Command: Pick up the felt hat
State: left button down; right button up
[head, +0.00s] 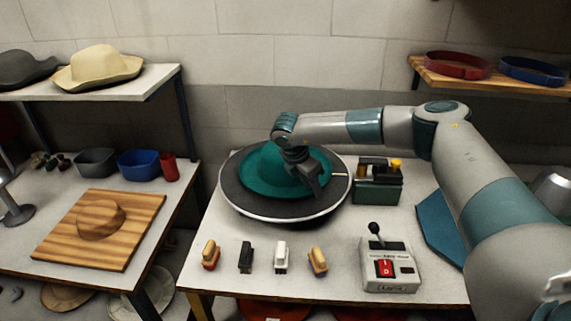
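A teal felt hat (262,178) lies brim down on a round dark plate (240,203) with a pale rim, on the middle table. My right arm reaches in from the right, and its gripper (314,186) points down over the right part of the hat. The fingers overlap the brim in the picture. I cannot tell whether they touch the brim or are closed on it. My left gripper is not in view.
A control box (390,268) with a red switch and several small brushes (281,257) stand along the table's front. A dark green box (377,186) is right of the plate. A wooden board (65,235) lies on the left table. Other hats (98,68) sit on a shelf.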

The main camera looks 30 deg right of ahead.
dwell(0.4)
grip_shut()
jog(key=shift+r+b, duration=0.35)
jog(key=shift+r, duration=0.05)
notch_tip(320, 180, up, 9)
jog(key=b, duration=0.3)
jog(key=shift+b, duration=0.3)
jog(key=shift+r, duration=0.1)
